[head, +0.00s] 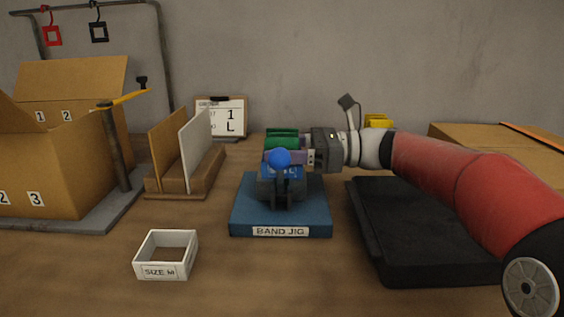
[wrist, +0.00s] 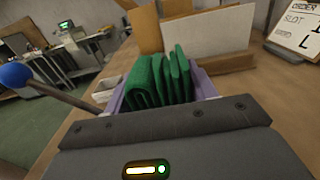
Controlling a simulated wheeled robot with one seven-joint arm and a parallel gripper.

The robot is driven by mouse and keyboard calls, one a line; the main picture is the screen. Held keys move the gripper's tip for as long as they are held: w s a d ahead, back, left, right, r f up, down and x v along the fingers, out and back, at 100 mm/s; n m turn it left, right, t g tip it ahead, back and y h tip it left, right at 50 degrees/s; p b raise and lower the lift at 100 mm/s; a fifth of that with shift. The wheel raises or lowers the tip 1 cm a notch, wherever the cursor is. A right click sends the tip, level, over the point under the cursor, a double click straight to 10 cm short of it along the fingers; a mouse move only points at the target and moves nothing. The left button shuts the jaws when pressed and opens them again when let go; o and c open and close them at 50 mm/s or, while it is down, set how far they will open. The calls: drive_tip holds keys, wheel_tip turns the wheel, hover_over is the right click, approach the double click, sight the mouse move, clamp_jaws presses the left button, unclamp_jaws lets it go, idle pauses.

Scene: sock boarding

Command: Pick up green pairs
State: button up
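In the wrist view the green pairs (wrist: 158,80) stand side by side just ahead of my gripper, flanked by pale purple surfaces (wrist: 203,84). My gripper (head: 308,157) reaches in from the right at the green pairs.
The blue band jig (head: 247,212) with a blue ball lever (head: 280,157) stands in front. A white size box (head: 150,270), wooden rack (head: 180,185), cardboard box (head: 60,175) and order board (head: 222,115) are leftward. A black mat (head: 425,255) and yellow items (head: 378,120) are rightward.

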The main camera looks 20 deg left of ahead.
drive_tip(key=c, duration=0.5)
drive_tip(key=shift+r, duration=0.15)
drive_tip(key=shift+c, duration=0.2)
